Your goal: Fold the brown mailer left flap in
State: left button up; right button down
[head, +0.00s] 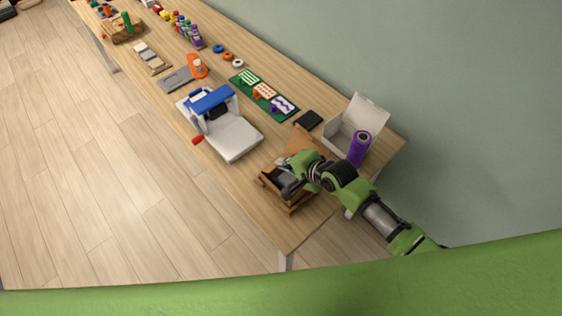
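The brown mailer (295,207) is an open cardboard box near the right end of the workbench. Its lid (311,142) stands up at the back. A dark grey thing lies inside it, partly hidden. My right gripper (291,186) is over the mailer's opening, its arm reaching in from the right. The gripper and wrist cover much of the box, so the side flaps are hard to make out. I cannot tell whether its fingers are open or touching the cardboard. My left gripper is out of view.
A white open box (343,133) with a purple roll (359,147) stands behind the mailer. A black flat pad (308,120) lies nearby. A white and blue machine (232,137) stands to the left. Bare workbench (291,233) shows in front of the mailer.

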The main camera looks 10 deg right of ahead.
jog(key=shift+s+d+f+t, duration=0.15)
jog(key=shift+d+f+t, duration=0.05)
jog(key=shift+f+t, duration=0.1)
jog(key=shift+r, duration=0.1)
jog(key=c, duration=2.4)
grip_release()
jog(key=shift+o, duration=0.2)
jog(key=v, duration=1.2)
jog(key=shift+d, duration=0.15)
